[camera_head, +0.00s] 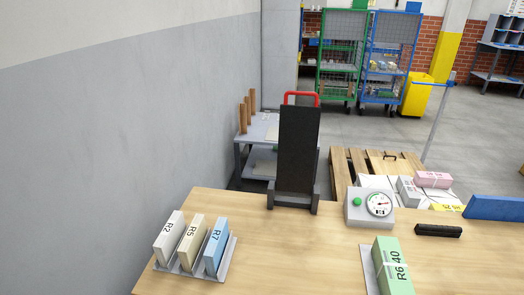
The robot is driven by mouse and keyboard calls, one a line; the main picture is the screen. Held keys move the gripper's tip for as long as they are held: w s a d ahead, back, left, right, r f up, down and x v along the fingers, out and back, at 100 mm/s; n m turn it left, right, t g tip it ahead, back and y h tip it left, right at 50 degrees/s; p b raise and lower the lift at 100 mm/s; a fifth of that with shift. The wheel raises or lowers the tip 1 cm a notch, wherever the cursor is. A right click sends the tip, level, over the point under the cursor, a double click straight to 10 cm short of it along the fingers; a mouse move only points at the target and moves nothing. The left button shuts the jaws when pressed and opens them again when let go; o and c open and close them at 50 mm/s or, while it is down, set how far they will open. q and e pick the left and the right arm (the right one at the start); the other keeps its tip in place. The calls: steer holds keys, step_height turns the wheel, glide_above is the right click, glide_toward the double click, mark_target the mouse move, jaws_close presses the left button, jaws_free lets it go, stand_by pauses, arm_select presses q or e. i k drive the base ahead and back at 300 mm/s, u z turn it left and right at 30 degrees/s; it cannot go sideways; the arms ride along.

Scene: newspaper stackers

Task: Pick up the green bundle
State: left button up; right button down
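The green bundle (393,270) lies on the wooden table at the front right. It is marked "R6 40" and has a pale strap around it. It rests on or against a grey metal holder (370,271) at its left side. The bottom of the bundle comes close to the picture's lower edge. Neither of my grippers shows in the head view.
White, cream and blue bundles (217,247) stand in a rack at the table's left. A black upright stand (297,150) with a red handle and a dial gauge (379,204) are at the back edge. A black bar (438,230) lies right. The table's middle (300,255) is clear.

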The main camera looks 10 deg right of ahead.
mark_target(393, 277)
steer(key=z, duration=1.25)
